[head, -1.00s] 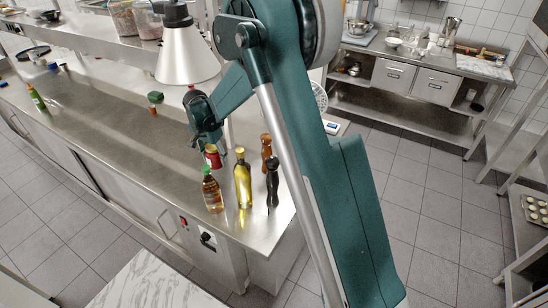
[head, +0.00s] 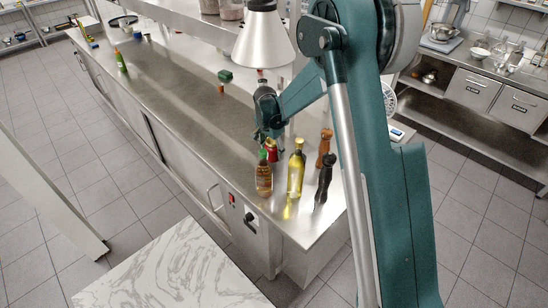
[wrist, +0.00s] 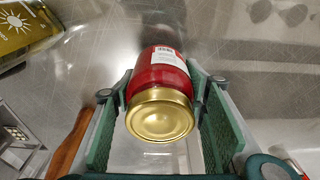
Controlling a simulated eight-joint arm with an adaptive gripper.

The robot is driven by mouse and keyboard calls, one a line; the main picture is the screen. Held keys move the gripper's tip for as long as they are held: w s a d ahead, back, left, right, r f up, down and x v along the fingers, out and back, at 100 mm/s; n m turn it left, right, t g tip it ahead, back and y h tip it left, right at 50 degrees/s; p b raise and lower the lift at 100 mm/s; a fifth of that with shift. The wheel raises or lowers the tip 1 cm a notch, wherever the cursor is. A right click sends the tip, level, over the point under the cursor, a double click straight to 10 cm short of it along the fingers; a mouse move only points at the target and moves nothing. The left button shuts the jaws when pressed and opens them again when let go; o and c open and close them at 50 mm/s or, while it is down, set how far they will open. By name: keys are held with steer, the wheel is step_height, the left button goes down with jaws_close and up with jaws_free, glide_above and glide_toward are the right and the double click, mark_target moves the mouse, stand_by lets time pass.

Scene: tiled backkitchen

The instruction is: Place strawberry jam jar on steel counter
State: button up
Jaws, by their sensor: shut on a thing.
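The strawberry jam jar, red with a gold lid and a white label, sits between my gripper's fingers in the wrist view (wrist: 168,72). In the head view the jar (head: 271,149) is small and partly hidden by the gripper and a bottle. My gripper (head: 268,136) is shut on the jar, over the near end of the steel counter (head: 170,110). The gold lid faces the wrist camera, and the jar's far end points at the counter. I cannot tell whether the jar's base touches the steel.
An amber bottle (head: 264,178), a yellow oil bottle (head: 296,170), a brown mill (head: 324,148) and a black mill (head: 324,178) stand close to the jar. A lamp shade (head: 264,40) hangs above. The counter's middle is mostly clear. A marble-topped surface (head: 180,270) lies in front.

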mark_target(271, 141)
steer(key=shift+f, duration=1.7)
steer(key=shift+f, duration=0.15)
steer(key=o, duration=1.2)
steer(key=shift+s+a+r, duration=0.15)
steer(key=shift+r, duration=1.15)
steer(key=shift+s+a+r, duration=0.1)
steer(key=shift+r, duration=1.2)
steer(key=shift+s+a+r, duration=0.15)
steer(key=shift+r, duration=1.15)
